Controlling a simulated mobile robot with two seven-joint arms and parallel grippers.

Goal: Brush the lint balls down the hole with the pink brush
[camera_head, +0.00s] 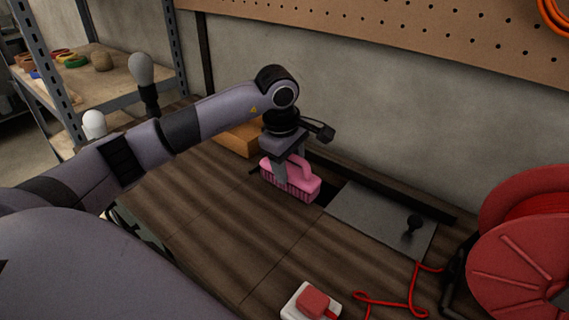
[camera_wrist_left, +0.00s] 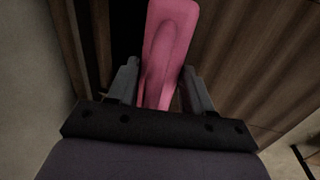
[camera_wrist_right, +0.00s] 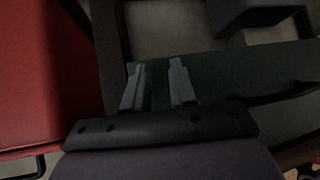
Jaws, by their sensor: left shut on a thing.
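The pink brush (camera_head: 291,181) stands bristles down at the back of the wooden worktop, beside the dark hole (camera_head: 325,194). My left gripper (camera_head: 291,167) is shut on the brush's handle from above. In the left wrist view the pink handle (camera_wrist_left: 168,50) sits between the two fingers (camera_wrist_left: 160,88). No lint balls can be made out; the brush and arm hide part of the worktop. My right gripper (camera_wrist_right: 159,84) shows only in its own wrist view, with a gap between its fingers and nothing held, away from the brush.
A grey metal plate (camera_head: 380,218) with a black knob (camera_head: 413,223) lies right of the hole. A red cable reel (camera_head: 522,245), a red cord (camera_head: 400,303) and a white box with a red top (camera_head: 311,302) are at the right. The worktop's middle (camera_head: 225,230) is clear.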

